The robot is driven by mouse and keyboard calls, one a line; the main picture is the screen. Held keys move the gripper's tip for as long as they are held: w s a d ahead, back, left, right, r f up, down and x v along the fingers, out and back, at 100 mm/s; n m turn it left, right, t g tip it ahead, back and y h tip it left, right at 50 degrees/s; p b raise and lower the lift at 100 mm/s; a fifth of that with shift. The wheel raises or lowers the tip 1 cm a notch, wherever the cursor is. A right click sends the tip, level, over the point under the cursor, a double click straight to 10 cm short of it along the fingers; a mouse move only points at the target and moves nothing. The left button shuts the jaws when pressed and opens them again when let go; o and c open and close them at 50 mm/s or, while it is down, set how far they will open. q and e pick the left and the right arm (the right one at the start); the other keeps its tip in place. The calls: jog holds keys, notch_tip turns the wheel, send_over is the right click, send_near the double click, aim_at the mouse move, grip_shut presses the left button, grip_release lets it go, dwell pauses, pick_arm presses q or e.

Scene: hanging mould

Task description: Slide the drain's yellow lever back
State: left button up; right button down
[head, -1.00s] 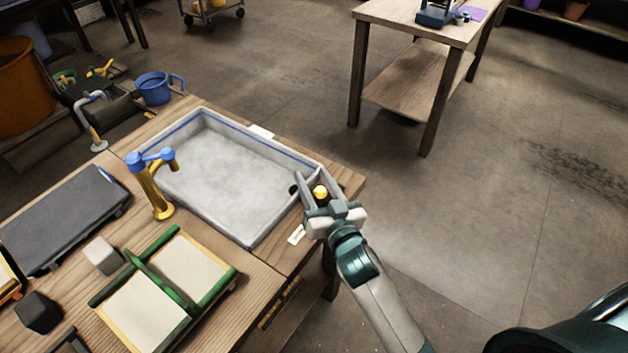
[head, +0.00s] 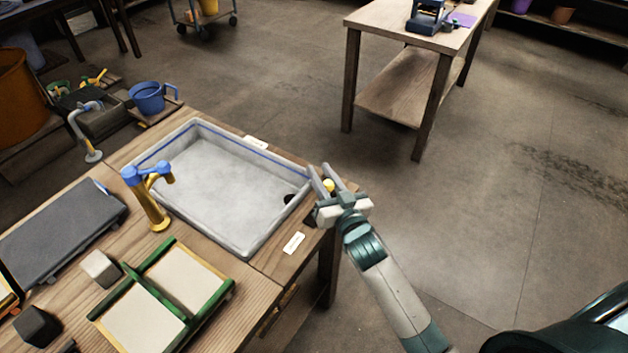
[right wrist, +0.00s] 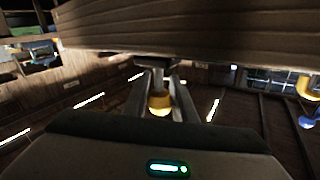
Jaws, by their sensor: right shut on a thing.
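The yellow lever knob (head: 329,185) shows at the right end of the grey basin (head: 215,190), just outside its wall. My right gripper (head: 325,183) is around the knob, its two fingers closed on it. In the right wrist view the yellow knob (right wrist: 160,104) sits between the two fingertips, under a wooden board edge. A dark round drain opening (head: 290,199) shows in the basin floor near the right wall. The rest of the lever is hidden by the gripper. My left gripper is not in view.
A gold tap with blue handles (head: 150,195) stands at the basin's near left. A green-framed mould (head: 165,293) and white label (head: 293,243) lie on the wooden bench (head: 240,330). Another table (head: 400,30) stands behind. The floor right of the bench is clear.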

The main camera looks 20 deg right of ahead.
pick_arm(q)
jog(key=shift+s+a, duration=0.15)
pick_arm(e)
jog(key=shift+w+d+r, duration=0.1)
jog(key=shift+d+r, duration=0.05)
jog(key=c, duration=1.9)
grip_release()
jog(key=o, duration=0.4)
jog(key=shift+d, duration=0.1)
jog(key=shift+o, duration=0.2)
jog(key=shift+w, duration=0.1)
